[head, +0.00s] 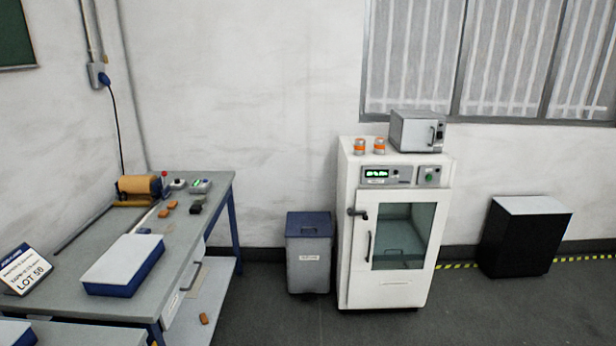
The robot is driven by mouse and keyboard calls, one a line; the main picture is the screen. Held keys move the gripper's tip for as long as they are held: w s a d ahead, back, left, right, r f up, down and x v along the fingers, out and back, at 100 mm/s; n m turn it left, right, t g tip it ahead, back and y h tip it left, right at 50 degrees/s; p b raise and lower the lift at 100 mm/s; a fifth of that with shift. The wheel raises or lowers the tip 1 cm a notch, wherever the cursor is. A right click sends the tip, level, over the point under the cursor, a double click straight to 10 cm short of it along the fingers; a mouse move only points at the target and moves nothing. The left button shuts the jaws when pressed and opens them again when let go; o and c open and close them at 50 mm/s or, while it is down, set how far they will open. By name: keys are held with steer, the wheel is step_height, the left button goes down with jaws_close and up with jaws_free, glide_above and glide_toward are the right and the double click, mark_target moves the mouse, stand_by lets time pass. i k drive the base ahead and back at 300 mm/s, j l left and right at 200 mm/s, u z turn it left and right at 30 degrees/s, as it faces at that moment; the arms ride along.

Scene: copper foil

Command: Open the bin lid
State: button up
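A grey bin (308,268) with a label on its front stands on the floor against the back wall. Its dark blue lid (309,226) looks shut and lies flat on top. The bin is between the workbench and a white cabinet. My gripper is not in view.
A white cabinet (360,290) with a glass door stands close on the bin's right. A workbench (105,250) with a blue box (125,282) and small parts is at the left. A black box (520,245) is at the right. The floor (270,320) before the bin is clear.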

mark_target(299, 225)
steer(key=i+u, duration=0.1)
steer(key=i, duration=0.8)
steer(key=i+l+u, duration=0.1)
steer(key=i, duration=0.75)
steer(key=i+j, duration=0.15)
steer(key=i, duration=0.4)
steer(key=i+j+z, duration=0.15)
steer(key=i, duration=0.45)
steer(key=i+j, duration=0.15)
steer(key=i, duration=0.4)
